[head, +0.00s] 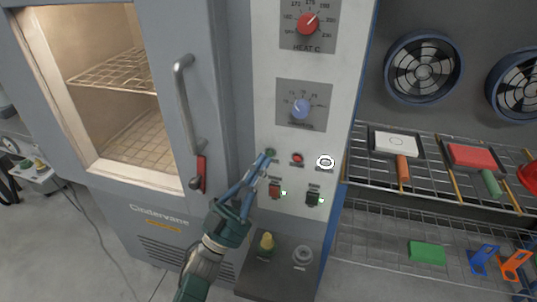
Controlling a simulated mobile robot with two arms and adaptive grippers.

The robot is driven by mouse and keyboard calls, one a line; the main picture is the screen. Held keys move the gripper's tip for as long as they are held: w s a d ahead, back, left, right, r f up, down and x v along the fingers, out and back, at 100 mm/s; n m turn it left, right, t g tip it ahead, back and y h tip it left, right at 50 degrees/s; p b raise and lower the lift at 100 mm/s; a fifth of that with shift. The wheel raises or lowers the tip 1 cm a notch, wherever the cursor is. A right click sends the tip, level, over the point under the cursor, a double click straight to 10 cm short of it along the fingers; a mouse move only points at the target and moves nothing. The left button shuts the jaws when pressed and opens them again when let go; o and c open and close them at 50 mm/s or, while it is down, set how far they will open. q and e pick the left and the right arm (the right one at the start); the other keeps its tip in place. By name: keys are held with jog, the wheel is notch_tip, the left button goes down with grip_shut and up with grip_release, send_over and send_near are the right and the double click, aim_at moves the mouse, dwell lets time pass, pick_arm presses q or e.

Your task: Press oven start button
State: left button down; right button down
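The oven (183,222) is a grey cabinet with a lit chamber and wire racks on the left. Its pale control panel (270,105) carries a red heat knob (308,23), a blue knob (300,108) and a row of small buttons. A dark green button (270,152) is at the left of that row, a red button (297,158) in the middle and a white-ringed round one (325,162) at the right. My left gripper (266,157) has its blue fingers together at the tips, at the green button's lower edge. Contact cannot be told. My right gripper is not in view.
Red (275,190) and dark (313,197) switches sit below the buttons. A ledge (278,268) below holds a yellow knob (266,242) and a grey round part (302,256). The oven handle (184,105) stands out at left. Wire shelves (380,235) with tools are at right.

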pick_arm(q)
jog(key=shift+w+r, duration=0.25)
jog(key=shift+r, duration=0.45)
dwell(0.6)
jog(key=shift+b, duration=0.3)
jog(key=shift+s, duration=0.1)
jog(key=s, duration=0.1)
jog(key=s+f+p, duration=0.1)
jog(key=s+a+p, duration=0.1)
jog(key=shift+s+f, duration=0.2)
jog(key=shift+f, duration=0.05)
dwell(0.3)
jog(key=shift+s+f, duration=0.1)
dwell(0.5)
